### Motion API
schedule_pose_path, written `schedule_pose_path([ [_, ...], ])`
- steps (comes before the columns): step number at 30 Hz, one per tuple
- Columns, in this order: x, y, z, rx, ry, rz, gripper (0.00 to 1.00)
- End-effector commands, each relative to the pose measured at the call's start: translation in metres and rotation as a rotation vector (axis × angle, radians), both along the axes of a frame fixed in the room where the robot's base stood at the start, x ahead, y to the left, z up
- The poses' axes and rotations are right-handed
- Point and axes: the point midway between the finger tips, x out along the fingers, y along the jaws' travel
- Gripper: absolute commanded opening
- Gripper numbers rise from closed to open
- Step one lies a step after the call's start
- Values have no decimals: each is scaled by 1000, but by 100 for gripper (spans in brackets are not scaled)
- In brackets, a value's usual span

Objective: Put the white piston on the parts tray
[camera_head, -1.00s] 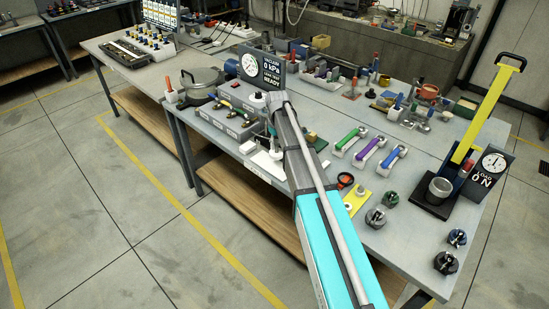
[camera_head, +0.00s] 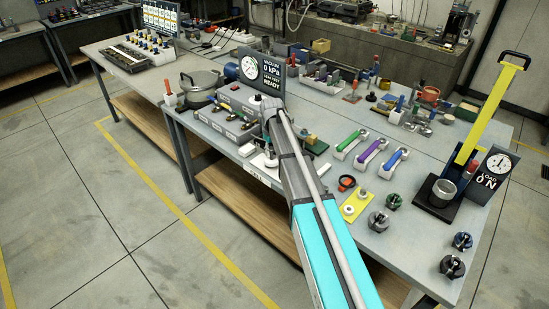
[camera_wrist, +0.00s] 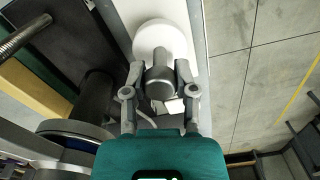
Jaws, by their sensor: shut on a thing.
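The white piston (camera_wrist: 160,38) shows in the wrist view as a round white disc with a grey stem (camera_wrist: 160,82) toward me. My gripper (camera_wrist: 160,75) is shut on the stem, one finger on each side. A flat white surface, apparently the parts tray (camera_wrist: 118,20), lies beneath or behind the disc. I cannot tell whether the piston touches it. In the head view the white tray (camera_head: 262,172) lies at the bench's front edge, partly hidden by my arm, and my gripper (camera_head: 268,148) hangs over it.
A grey unit with a gauge display (camera_head: 262,70) stands behind. Green, purple and blue handled parts (camera_head: 370,152) lie to the right. The floor lies beyond the front edge.

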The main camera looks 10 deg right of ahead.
Motion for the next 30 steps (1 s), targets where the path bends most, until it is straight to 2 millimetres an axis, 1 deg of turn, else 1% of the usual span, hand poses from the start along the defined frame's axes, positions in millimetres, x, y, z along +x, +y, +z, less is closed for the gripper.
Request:
schedule_pose_path([
  [1,0,0,-9,0,0,0,0],
  [7,0,0,-21,0,0,0,0],
  [20,0,0,-23,0,0,0,0],
  [24,0,0,-26,0,0,0,0],
  [25,0,0,-26,0,0,0,39],
  [29,0,0,-25,0,0,0,63],
  [30,0,0,-25,0,0,0,70],
])
